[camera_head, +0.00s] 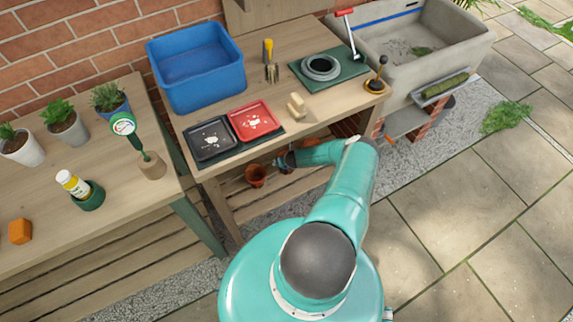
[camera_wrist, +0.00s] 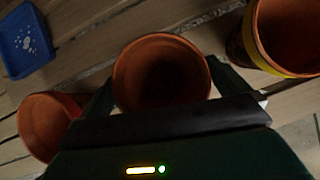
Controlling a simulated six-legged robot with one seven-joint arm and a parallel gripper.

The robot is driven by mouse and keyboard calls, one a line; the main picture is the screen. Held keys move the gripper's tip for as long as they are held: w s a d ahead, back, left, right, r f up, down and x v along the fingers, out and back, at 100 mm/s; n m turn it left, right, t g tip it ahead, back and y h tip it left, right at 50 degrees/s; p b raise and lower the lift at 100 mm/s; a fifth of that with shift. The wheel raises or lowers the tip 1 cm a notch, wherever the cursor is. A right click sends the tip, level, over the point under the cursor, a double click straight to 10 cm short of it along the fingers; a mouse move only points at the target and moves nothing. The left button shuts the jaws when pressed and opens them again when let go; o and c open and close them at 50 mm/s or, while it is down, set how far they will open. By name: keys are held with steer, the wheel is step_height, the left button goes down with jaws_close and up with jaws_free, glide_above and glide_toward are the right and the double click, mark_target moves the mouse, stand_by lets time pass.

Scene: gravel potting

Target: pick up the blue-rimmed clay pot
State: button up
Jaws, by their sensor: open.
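My gripper (camera_wrist: 162,80) is open in the wrist view, with one dark finger on each side of a clay pot (camera_wrist: 160,66). I look down into this pot's dark mouth, and its lower part is hidden by my gripper. I cannot tell whether the fingers touch it. I see no blue rim on any pot, so I cannot tell which is the blue-rimmed one. In the head view my gripper (camera_head: 284,160) reaches under the potting bench, beside a clay pot (camera_head: 256,175) on the lower shelf.
A yellow-banded clay pot (camera_wrist: 262,52) stands close on the right, and another clay pot (camera_wrist: 45,124) on the left. A blue tray (camera_wrist: 25,42) lies at the upper left. The bench top (camera_head: 215,180) overhangs the shelf; a blue tub (camera_head: 197,68) stands on it.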

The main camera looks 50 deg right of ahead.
steer(key=shift+c, duration=0.4)
steer(key=c, duration=0.9)
steer(key=shift+r, duration=0.15)
